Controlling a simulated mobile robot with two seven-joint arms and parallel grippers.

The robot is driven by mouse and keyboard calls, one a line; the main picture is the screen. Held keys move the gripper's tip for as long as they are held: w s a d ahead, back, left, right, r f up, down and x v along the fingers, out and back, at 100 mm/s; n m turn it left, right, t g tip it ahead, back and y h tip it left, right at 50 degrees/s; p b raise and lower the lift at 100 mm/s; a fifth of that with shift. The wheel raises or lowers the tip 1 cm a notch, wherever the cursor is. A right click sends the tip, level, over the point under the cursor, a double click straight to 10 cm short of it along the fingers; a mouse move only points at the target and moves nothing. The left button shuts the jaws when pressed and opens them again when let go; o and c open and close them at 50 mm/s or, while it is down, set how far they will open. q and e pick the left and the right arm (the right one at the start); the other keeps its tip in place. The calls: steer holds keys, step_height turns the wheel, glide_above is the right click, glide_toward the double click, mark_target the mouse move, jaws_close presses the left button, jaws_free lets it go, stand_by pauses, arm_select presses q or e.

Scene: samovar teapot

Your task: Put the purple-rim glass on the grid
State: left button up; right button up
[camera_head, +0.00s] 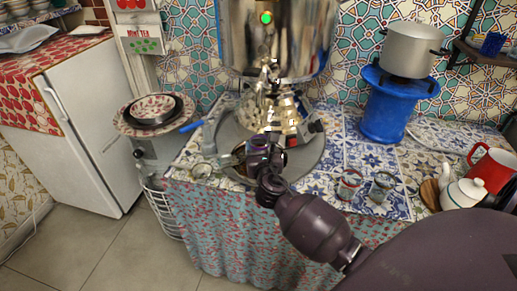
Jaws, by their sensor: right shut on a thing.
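My right gripper (264,158) reaches over the counter's front part, beneath the samovar (275,40) and in front of its spout. It is shut on a small glass (240,150), mostly hidden behind the fingers. I take this as the purple-rim glass, but its rim colour is too small to read. The held glass is over the round grey plate (308,155) under the samovar. No separate grid can be made out there. I cannot tell whether the glass touches the plate. My left gripper is not in view.
A red-rim glass (350,184) and a dark-rim glass (381,186) stand right of my gripper. A white teapot (462,193) and red mug (492,168) are at the far right. A small clear item (202,170) lies near the counter's left edge.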

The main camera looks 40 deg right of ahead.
steer(key=shift+r, duration=0.2)
steer(key=shift+f, duration=0.2)
steer(key=o, duration=1)
